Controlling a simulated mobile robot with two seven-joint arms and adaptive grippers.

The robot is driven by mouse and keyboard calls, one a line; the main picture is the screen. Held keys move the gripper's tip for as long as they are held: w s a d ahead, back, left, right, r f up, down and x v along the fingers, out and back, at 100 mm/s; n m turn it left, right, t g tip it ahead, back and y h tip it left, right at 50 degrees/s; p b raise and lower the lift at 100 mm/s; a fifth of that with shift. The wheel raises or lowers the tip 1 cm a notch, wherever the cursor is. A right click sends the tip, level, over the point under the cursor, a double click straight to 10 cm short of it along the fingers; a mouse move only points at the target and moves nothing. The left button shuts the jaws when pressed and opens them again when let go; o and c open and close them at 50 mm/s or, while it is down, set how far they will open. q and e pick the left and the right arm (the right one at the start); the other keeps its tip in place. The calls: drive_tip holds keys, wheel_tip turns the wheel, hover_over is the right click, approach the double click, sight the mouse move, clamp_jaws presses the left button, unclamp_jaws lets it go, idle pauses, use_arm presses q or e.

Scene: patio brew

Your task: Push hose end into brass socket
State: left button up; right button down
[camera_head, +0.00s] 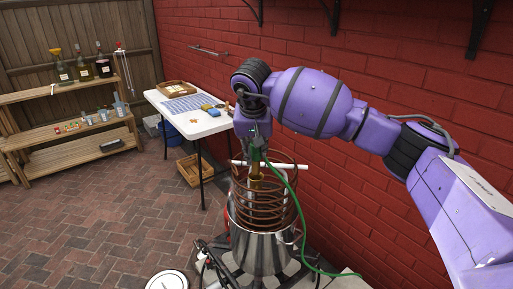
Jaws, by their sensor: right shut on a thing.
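My right gripper (257,150) points down over the copper coil (268,208) and is shut on the green hose (288,184) near its end. The hose runs from the gripper down past the coil's right side to the ground. A brass-coloured piece (256,172), which looks like the socket, stands directly below the fingers. The hose end is too small and covered to tell whether it is in the socket or just above it. My left gripper is not in view.
The coil rises from a steel pot (258,247). A white bar (292,166) crosses near the coil's top. A white table (194,126) with a wooden tray (176,88) stands behind, beside the red wall (400,60). Wooden shelves (60,137) stand at left.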

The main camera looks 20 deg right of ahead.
sight(256, 159)
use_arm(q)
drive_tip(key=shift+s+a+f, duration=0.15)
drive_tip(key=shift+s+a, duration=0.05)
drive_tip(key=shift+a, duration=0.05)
use_arm(e)
drive_tip(key=shift+f, duration=0.35)
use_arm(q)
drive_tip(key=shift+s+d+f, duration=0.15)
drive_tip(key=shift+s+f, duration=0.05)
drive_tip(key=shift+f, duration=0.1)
use_arm(e)
drive_tip(key=shift+f, duration=0.75)
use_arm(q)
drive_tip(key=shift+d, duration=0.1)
use_arm(e)
drive_tip(key=shift+f, duration=0.15)
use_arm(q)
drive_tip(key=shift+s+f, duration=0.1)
use_arm(e)
drive_tip(key=shift+f, duration=0.1)
use_arm(q)
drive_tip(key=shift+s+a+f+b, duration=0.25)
drive_tip(key=shift+b, duration=0.15)
use_arm(e)
drive_tip(key=shift+f, duration=0.65)
